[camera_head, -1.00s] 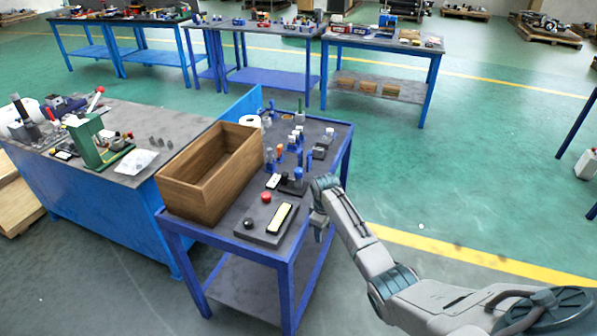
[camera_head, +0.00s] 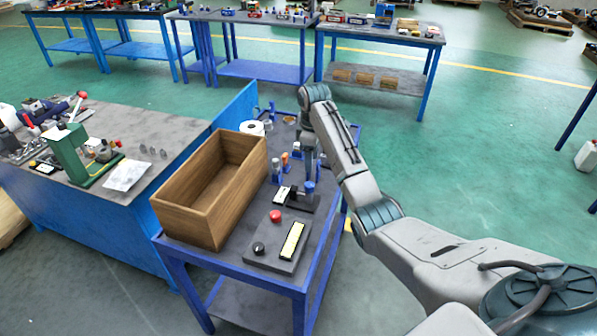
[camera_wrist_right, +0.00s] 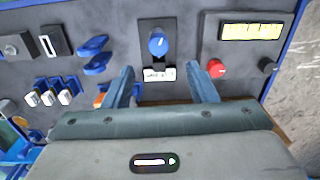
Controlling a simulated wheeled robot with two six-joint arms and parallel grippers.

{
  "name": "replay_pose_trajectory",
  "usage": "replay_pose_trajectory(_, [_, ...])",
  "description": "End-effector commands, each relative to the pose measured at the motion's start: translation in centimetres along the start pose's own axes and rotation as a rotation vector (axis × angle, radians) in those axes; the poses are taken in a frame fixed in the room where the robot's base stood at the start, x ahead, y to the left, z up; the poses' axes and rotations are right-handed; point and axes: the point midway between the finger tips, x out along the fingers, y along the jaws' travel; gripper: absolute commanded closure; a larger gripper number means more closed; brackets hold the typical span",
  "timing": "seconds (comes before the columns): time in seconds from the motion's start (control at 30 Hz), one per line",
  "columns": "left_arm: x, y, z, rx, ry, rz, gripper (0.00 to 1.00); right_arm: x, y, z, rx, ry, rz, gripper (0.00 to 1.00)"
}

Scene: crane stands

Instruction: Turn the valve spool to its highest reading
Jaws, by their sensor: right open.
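A blue knob (camera_head: 309,187) on a dark stand, which looks like the valve spool, stands upright on the right part of the small blue table. In the right wrist view the blue knob (camera_wrist_right: 158,43) is near the top centre, with a small white label (camera_wrist_right: 160,74) below it. The display (camera_head: 293,240) is on a grey panel nearer the front; its digits are too small to read. My right gripper (camera_head: 309,158) is above the table behind the knob. Its fingers (camera_wrist_right: 163,78) are spread and empty, apart from the knob. My left gripper is not in view.
A wooden box (camera_head: 207,193) fills the table's left side. The panel carries a red button (camera_head: 275,216) and a black knob (camera_head: 258,248). Blue levers (camera_wrist_right: 95,52) and several switches (camera_wrist_right: 48,92) lie left of the knob in the wrist view. A larger workbench (camera_head: 165,135) stands left.

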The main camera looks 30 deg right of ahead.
Motion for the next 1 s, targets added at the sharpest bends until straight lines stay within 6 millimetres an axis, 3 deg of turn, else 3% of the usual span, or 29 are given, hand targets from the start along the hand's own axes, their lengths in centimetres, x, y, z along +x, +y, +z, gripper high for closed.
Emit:
replay_pose_trajectory(0.1, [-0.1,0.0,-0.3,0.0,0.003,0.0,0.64,0.3,0.0,0.0,0.001,-0.001,-0.001,0.48])
replay_pose_trajectory(0.23, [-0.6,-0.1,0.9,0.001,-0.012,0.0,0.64,1.6,-0.1,0.1,0.001,-0.003,-0.003,0.48])
replay_pose_trajectory(0.5, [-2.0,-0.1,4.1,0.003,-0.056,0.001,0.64,6.6,-0.1,0.1,0.002,-0.003,-0.003,0.48])
replay_pose_trajectory(0.73, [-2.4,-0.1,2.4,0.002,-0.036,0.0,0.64,9.8,0.0,0.0,0.001,-0.001,-0.001,0.48])
replay_pose_trajectory(0.87, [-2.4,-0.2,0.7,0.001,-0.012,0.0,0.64,10.7,-0.1,0.0,0.001,-0.001,0.0,0.48])
replay_pose_trajectory(1.0, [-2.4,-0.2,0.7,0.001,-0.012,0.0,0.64,10.9,0.0,0.0,0.001,0.0,0.001,0.48])
